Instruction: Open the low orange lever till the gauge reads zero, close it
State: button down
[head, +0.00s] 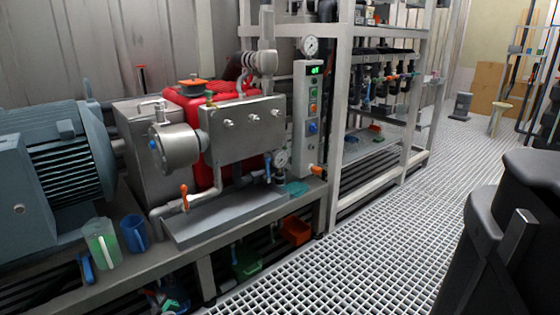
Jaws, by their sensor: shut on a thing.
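A low orange lever (184,196) sits on the grey pipe below the steel vessel at the centre left. Its handle stands roughly upright, across the sloping pipe. A second orange handle (317,170) is at the foot of the control panel (308,115), whose green display is too small to read surely. My gripper is not in view.
A large blue-grey motor (75,160) fills the left. A jug of green liquid (102,242) and a blue jug (134,234) stand left of the lever. A red tank (200,105) is behind the steel block (243,130). The grating floor (340,265) is clear in front.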

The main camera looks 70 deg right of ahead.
jog(key=m, duration=0.1)
jog(key=a+f+m, duration=0.1)
jog(key=m, duration=0.1)
jog(key=w+a+m, duration=0.1)
jog(key=shift+f+m, duration=0.35)
jog(key=shift+m, duration=0.05)
jog(key=shift+w+a+f+m, duration=0.1)
jog(key=shift+w+a+m, duration=0.3)
jog(key=shift+m, duration=0.6)
jog(key=shift+w+a+f+m, duration=0.1)
jog(key=shift+w+a+m, duration=0.25)
jog(key=shift+m, duration=0.65)
jog(key=c, duration=1.4)
grip_release()
jog(key=shift+a+r, duration=0.1)
jog(key=shift+a, duration=0.05)
jog(key=shift+s+r, duration=0.1)
